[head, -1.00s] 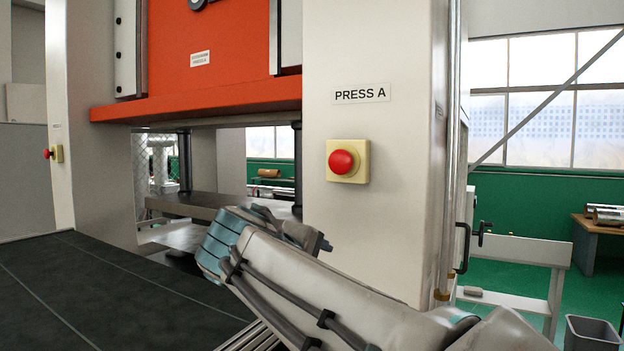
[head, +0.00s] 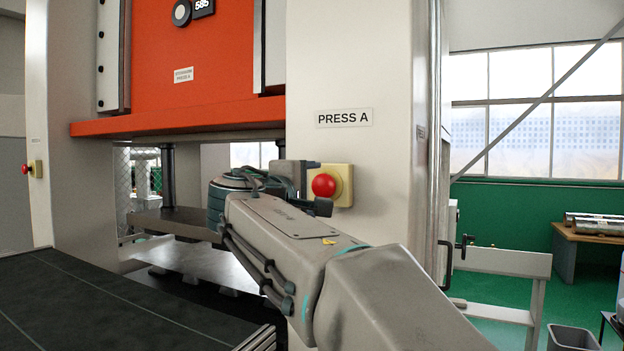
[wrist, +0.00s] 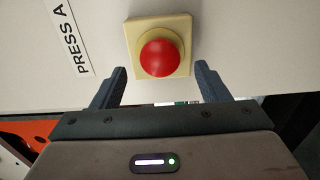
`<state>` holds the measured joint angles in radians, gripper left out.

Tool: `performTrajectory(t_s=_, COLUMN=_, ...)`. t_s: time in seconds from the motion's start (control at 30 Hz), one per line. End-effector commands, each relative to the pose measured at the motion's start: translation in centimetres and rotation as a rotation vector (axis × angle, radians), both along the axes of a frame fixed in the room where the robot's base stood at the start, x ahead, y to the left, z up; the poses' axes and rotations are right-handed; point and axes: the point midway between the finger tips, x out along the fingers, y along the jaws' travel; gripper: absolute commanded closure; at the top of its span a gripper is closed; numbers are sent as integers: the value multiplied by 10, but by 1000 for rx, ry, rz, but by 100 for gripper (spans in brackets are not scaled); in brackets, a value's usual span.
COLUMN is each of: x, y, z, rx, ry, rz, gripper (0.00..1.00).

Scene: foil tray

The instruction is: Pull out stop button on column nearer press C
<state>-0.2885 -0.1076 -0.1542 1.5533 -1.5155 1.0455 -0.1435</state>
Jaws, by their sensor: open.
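A red mushroom stop button (head: 324,185) sits on a cream square box (head: 344,186) on the pale column under the label "PRESS A" (head: 345,118). No press C label shows in these views. In the wrist view the red button (wrist: 160,57) is ahead of my gripper (wrist: 160,88), roughly centred between the two open dark fingers. The fingers look apart from the button, and the gap in depth is hard to judge. In the head view my gripper (head: 305,188) is just left of the button, partly hidden by my arm. A second red stop button (head: 26,169) is on the far left column.
The orange press ram (head: 180,115) hangs over the dark press bed (head: 180,222) at left. A dark conveyor-like surface (head: 110,300) fills the lower left. A vertical pipe (head: 434,150) and black handle (head: 447,265) stand right of the column.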

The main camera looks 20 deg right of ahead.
Motion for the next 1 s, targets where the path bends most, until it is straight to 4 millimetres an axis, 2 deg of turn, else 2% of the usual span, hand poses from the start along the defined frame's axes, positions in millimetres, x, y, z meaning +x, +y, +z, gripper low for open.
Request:
performTrajectory(t_s=0.1, x=13, y=-16, z=3, rx=0, ry=2, rz=-2, gripper=31)
performTrajectory(t_s=0.23, x=21, y=-27, z=1, rx=0, ry=1, rz=-1, gripper=31)
performTrajectory(t_s=0.63, x=25, y=-33, z=0, rx=1, ry=-1, rz=0, gripper=31)
performTrajectory(t_s=0.8, x=25, y=-33, z=0, rx=0, ry=0, rz=0, gripper=79)
performTrajectory(t_s=0.87, x=25, y=-33, z=0, rx=0, ry=0, rz=0, gripper=94)
performTrajectory(t_s=1.0, x=24, y=-31, z=-2, rx=1, ry=-1, rz=0, gripper=94)
